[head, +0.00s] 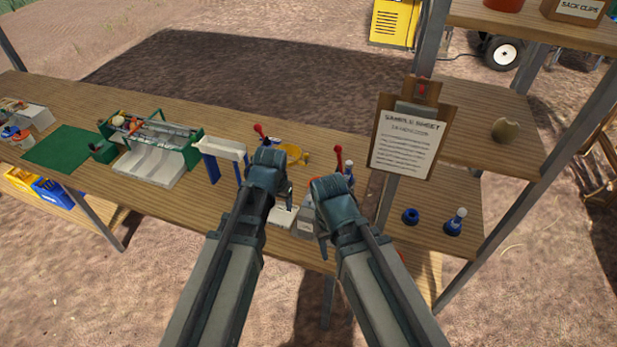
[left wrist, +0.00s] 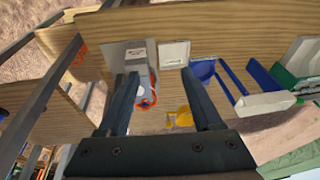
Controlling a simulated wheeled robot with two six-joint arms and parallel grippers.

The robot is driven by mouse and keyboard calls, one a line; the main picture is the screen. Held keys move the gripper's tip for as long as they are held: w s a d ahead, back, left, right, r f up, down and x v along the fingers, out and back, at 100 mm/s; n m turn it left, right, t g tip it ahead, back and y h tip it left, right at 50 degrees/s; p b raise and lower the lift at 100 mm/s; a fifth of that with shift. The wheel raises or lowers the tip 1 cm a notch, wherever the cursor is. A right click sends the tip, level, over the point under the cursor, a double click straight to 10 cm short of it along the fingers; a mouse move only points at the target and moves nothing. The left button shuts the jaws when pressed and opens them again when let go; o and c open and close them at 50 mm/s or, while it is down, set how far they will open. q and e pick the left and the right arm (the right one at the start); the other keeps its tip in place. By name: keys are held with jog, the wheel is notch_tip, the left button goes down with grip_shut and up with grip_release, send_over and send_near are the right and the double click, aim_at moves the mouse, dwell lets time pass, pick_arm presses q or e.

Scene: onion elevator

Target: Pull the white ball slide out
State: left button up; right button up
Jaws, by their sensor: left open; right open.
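A small flat white piece (head: 282,216) lies at the table's front edge, beside a grey box (head: 305,222). In the left wrist view the white piece (left wrist: 173,53) sits just beyond my fingers, next to the grey box (left wrist: 139,54). A white trough on blue legs (head: 222,149) stands further left, also in the left wrist view (left wrist: 264,103). I cannot tell which is the ball slide. My left gripper (head: 285,190) is open and empty above the white piece. My right gripper (head: 320,232) is open by the grey box, which it partly hides.
Red-handled levers (head: 338,157) stand behind my grippers. A clipboard (head: 407,140) hangs on the shelf post at right. A blue ring (head: 410,216) and a blue-based bottle (head: 455,222) stand on the right. A green-and-white tray (head: 150,160) is at left.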

aim_at(310, 197)
pick_arm(q)
jog(key=w+d+r+m+t, duration=0.1)
jog(key=w+d+m+t, duration=0.15)
jog(key=w+d, duration=0.5)
jog(key=shift+g+h, duration=0.3)
jog(key=shift+g, duration=0.05)
jog(key=b+x, duration=0.4)
jog(key=s+b+x, duration=0.1)
jog(key=b+x, duration=0.3)
jog(key=d+b+x, duration=0.1)
jog(key=b+x, duration=0.3)
jog(key=x, duration=0.1)
jog(key=shift+s+f+b, duration=0.35)
jog(key=shift+c, duration=0.3)
grip_shut()
